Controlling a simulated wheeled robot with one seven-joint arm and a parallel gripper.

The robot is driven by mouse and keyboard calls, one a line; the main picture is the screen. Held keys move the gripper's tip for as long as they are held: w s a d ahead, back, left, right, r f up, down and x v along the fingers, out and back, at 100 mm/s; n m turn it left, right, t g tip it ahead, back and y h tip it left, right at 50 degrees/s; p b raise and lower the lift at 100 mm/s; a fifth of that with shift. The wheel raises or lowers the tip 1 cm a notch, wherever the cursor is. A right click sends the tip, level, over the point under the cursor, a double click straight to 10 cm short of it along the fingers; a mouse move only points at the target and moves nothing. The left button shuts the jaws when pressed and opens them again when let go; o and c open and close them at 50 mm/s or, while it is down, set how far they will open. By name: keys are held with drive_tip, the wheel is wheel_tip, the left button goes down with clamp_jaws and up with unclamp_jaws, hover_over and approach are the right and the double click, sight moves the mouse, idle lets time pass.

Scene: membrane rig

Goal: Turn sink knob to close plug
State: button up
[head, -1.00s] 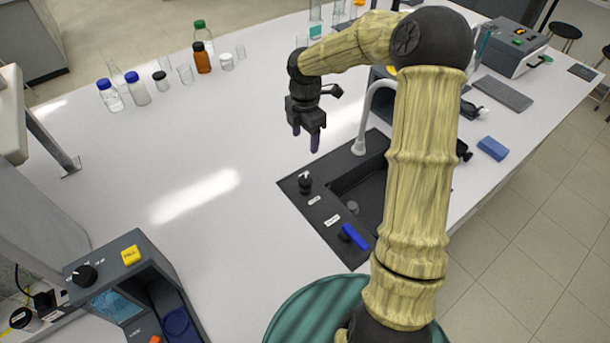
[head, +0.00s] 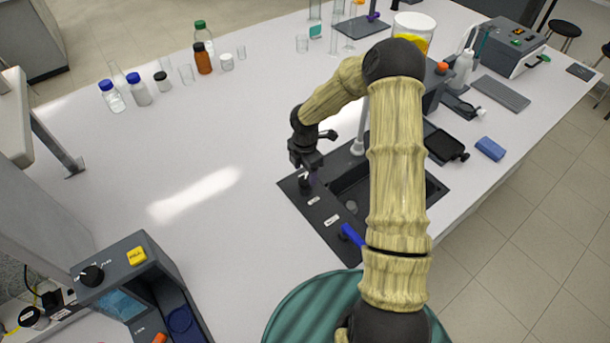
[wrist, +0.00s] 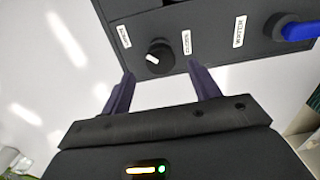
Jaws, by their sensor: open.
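The sink (head: 390,190) is a dark unit set into the white bench, with a side panel of labels. A black knob (wrist: 158,57) with a white pointer mark is on that panel, between two labels in the wrist view. In the head view the knob (head: 305,184) is partly hidden under my gripper. My gripper (wrist: 160,80) is open and empty, its two dark fingers pointing toward the knob, one to each side of it in the picture. Contact with the knob cannot be told. A blue-handled knob (head: 352,234) sits further along the panel. The plug is hard to make out.
The faucet (head: 358,146) rises behind the sink, close to my arm. Bottles (head: 203,58) and beakers stand at the back left. A device with a yellow button (head: 136,256) is at the front left. The bench left of the sink is clear.

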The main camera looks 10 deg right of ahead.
sight(305, 180)
drive_tip(key=shift+f+p, duration=0.3)
drive_tip(key=shift+f, duration=1.6)
drive_tip(key=c, duration=1)
drive_tip(key=shift+o, duration=0.2)
